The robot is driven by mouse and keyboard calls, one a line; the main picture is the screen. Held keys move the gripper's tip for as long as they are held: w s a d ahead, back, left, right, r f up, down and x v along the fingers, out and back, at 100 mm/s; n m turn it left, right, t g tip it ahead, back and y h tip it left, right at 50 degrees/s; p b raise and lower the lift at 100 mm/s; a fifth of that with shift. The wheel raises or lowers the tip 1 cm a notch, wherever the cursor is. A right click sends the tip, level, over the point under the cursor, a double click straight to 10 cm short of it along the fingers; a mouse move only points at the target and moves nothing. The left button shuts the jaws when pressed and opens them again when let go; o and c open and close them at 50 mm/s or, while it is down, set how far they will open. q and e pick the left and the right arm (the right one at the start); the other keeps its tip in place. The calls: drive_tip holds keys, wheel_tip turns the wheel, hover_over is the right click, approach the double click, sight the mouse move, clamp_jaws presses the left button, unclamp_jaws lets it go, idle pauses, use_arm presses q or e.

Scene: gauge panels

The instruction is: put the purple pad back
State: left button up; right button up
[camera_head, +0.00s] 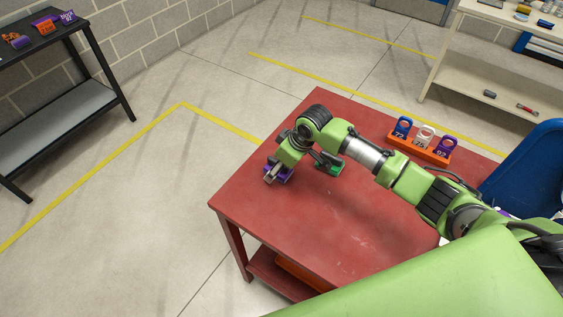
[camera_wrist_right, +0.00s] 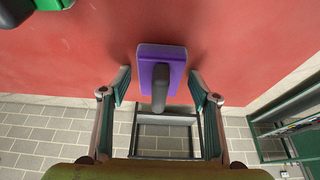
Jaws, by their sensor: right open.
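The purple pad (camera_wrist_right: 147,70) lies on the red table (camera_head: 262,207), with a dark grey handle (camera_wrist_right: 158,90) standing out from it. In the head view only a little of the pad (camera_head: 287,176) shows beneath my right gripper (camera_head: 272,172). In the right wrist view, my right gripper (camera_wrist_right: 160,86) is open, with one finger on each side of the pad and handle. I see a gap on both sides. My left gripper is not in view.
A green pad (camera_head: 335,168) with a dark handle lies close to the right gripper. An orange rack (camera_head: 421,151) with several numbered tags stands at the table's back right. A black shelf (camera_head: 30,42) stands at left. The table's front left is clear.

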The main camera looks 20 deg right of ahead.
drive_tip(key=b+v, duration=0.1)
drive_tip(key=v, duration=1.1)
drive_tip(key=shift+a, duration=0.1)
